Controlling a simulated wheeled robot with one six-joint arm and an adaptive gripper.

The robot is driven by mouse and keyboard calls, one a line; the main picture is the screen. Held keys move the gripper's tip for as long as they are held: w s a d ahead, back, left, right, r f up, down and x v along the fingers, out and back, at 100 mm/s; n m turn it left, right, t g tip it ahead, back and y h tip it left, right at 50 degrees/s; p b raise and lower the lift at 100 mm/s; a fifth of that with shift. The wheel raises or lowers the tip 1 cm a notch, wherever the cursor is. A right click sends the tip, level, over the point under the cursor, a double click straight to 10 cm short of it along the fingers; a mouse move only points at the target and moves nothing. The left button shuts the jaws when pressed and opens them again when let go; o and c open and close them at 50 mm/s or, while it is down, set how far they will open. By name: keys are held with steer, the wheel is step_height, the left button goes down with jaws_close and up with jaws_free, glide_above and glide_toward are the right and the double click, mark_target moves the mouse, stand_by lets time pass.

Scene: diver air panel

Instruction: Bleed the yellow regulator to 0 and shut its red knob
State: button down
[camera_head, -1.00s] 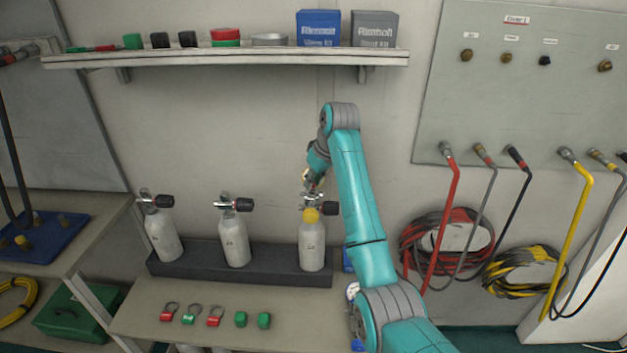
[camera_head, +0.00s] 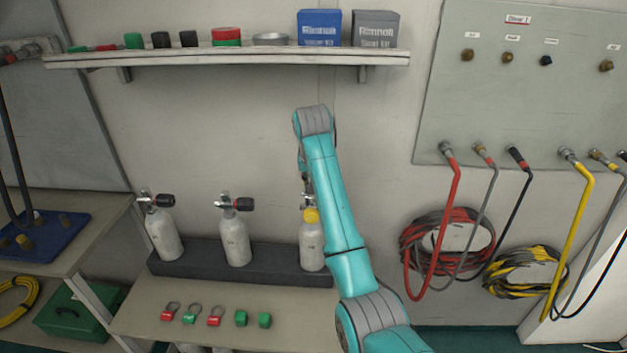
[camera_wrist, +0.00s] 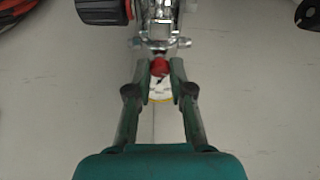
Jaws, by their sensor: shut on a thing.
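In the wrist view, my gripper (camera_wrist: 160,72) has its two fingertips closed around a small red knob (camera_wrist: 160,65). The knob sits just below a bright metal fitting (camera_wrist: 162,43). A whitish face with a yellow edge, seemingly the yellow regulator (camera_wrist: 160,97), shows partly between the fingers; its reading is not legible. In the head view, the yellow part (camera_head: 311,215) sits at the top of the right-hand grey cylinder (camera_head: 311,245).
Two more cylinders (camera_head: 235,243) with black valve knobs stand left in the dark rack (camera_head: 205,262). Red and green tags (camera_head: 215,315) lie on the bench in front. A shelf (camera_head: 220,58) is above; a hose panel (camera_head: 535,85) is on the right.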

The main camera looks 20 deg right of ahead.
steer(key=m+h, duration=0.1)
steer(key=m, duration=0.2)
steer(key=m+g+h, duration=0.1)
steer(key=m, duration=0.2)
steer(key=shift+w+a, duration=0.15)
steer(key=m+g, duration=0.1)
steer(key=m, duration=0.2)
steer(key=m+g+h, duration=0.1)
steer(key=m, duration=0.2)
steer(key=shift+w+m, duration=0.1)
steer(key=shift+m, duration=0.3)
steer(key=shift+g, duration=0.3)
steer(key=c, duration=1)
jaws_free()
steer(key=shift+c, duration=0.2)
steer(key=shift+a, duration=0.1)
